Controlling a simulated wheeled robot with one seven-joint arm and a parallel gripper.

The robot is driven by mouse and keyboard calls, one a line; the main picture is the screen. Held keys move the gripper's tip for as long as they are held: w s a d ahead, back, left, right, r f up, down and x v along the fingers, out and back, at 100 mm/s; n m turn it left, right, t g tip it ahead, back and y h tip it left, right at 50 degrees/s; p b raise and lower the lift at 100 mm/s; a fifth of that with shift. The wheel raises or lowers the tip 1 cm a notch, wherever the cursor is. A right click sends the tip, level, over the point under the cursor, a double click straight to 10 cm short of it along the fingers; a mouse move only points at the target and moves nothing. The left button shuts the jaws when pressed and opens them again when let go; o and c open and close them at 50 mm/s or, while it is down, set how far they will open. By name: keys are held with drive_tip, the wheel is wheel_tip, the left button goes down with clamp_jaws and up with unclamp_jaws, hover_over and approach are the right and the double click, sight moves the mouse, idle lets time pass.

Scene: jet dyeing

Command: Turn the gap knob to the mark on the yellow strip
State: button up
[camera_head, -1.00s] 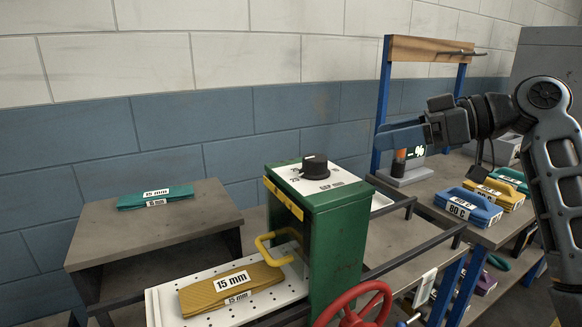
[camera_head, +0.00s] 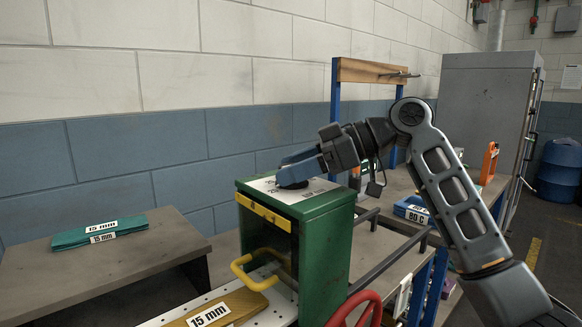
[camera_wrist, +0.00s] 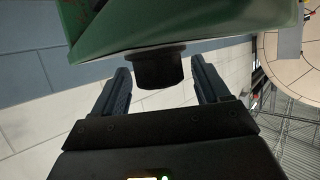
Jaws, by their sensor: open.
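The black gap knob (camera_head: 294,184) sits on the white dial plate (camera_head: 262,186) on top of the green box (camera_head: 325,245). In the head view my gripper (camera_head: 300,165) is over the knob and hides most of it and part of the dial. In the wrist view the knob (camera_wrist: 158,70) stands between the two open fingers, with gaps at both sides. The pointer and most dial marks cannot be read. The yellow strip (camera_head: 240,302), labelled 15 mm, lies at the lower left below the box, cut off by the picture's edge.
A yellow handle (camera_head: 242,273) sticks out at the box's front left. A red handwheel (camera_head: 365,310) is at its lower right. A teal strip (camera_head: 90,235) lies on the left table. A wooden-topped blue frame (camera_head: 365,72) stands behind the box.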

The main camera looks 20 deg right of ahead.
drive_tip(key=shift+w+a+f, duration=0.15)
drive_tip(key=shift+a, duration=0.15)
drive_tip(key=shift+c, duration=0.4)
drive_tip(key=c, duration=0.9)
drive_tip(key=shift+o, duration=0.2)
